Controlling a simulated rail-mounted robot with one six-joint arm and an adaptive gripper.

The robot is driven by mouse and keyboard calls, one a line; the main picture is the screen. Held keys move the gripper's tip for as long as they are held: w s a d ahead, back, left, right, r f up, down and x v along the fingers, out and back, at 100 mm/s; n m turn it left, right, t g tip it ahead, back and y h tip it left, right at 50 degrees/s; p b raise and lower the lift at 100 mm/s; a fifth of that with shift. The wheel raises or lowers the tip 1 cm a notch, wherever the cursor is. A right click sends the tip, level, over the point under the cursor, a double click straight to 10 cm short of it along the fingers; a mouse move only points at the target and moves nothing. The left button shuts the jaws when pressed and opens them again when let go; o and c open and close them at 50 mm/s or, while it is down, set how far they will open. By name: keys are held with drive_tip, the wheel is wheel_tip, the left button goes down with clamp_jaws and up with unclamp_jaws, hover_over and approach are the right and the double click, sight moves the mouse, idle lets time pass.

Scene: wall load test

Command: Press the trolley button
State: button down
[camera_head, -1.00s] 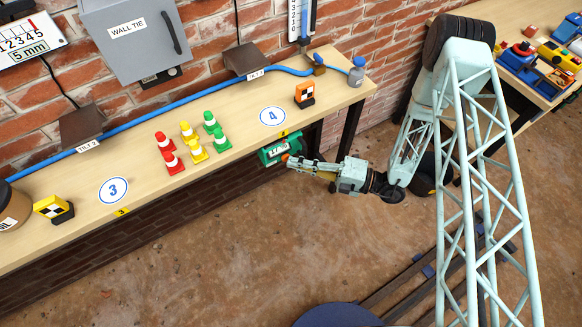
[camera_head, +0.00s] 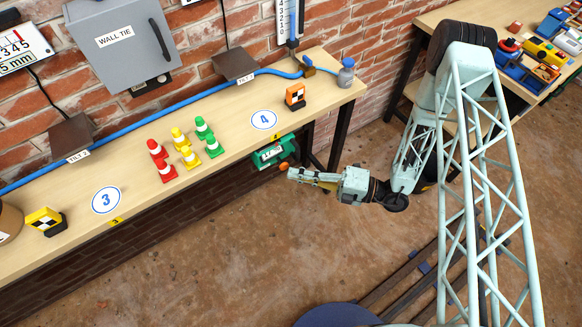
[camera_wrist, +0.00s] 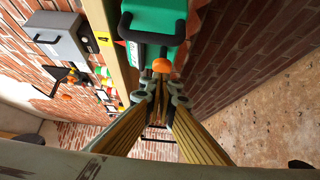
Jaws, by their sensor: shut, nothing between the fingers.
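A green box (camera_head: 272,153) with a pale label hangs at the bench's front edge, below the number 4 mark. A round orange button (camera_head: 283,166) shows at its lower right side. My gripper (camera_head: 291,174) is shut and empty, its tips just right of and below the button in the head view, with a small gap in the picture. In the wrist view the green box (camera_wrist: 155,18) is at the top. The orange button (camera_wrist: 162,66) shows just beyond my fingertips (camera_wrist: 161,82); I cannot tell there whether they touch.
The long bench (camera_head: 215,180) carries red, yellow and green cones (camera_head: 180,140), an orange checkered target (camera_head: 295,97) and a yellow checkered target (camera_head: 44,220). A blue hose (camera_head: 140,121) runs along its back. Open floor (camera_head: 230,260) lies in front. A second bench (camera_head: 450,25) stands at upper right.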

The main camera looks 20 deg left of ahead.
drive_tip(key=w+d, duration=0.2)
drive_tip(key=d, duration=0.7)
drive_tip(key=shift+d+p, duration=0.2)
drive_tip(key=shift+p, duration=0.1)
drive_tip(key=shift+r, duration=0.1)
idle(0.9)
drive_tip(key=s+d+r+n+g+h, duration=0.1)
drive_tip(key=d+r+n+g+h, duration=0.15)
drive_tip(key=r+n, duration=0.8)
drive_tip(key=s+d+r+n+g+h, duration=0.1)
drive_tip(key=d+r+n+g+h, duration=0.2)
drive_tip(key=r, duration=1.4)
drive_tip(key=s+d+r+n+t+h, duration=0.6)
drive_tip(key=s+d+r+n, duration=0.4)
drive_tip(key=d+r, duration=0.3)
drive_tip(key=s+d+r+n+t+h, duration=0.6)
drive_tip(key=s+d+r+n, duration=0.3)
drive_tip(key=d+r, duration=0.5)
drive_tip(key=shift+s+d+r+n+t, duration=0.15)
drive_tip(key=shift+s+r+n+t, duration=0.3)
drive_tip(key=shift+r+n, duration=0.45)
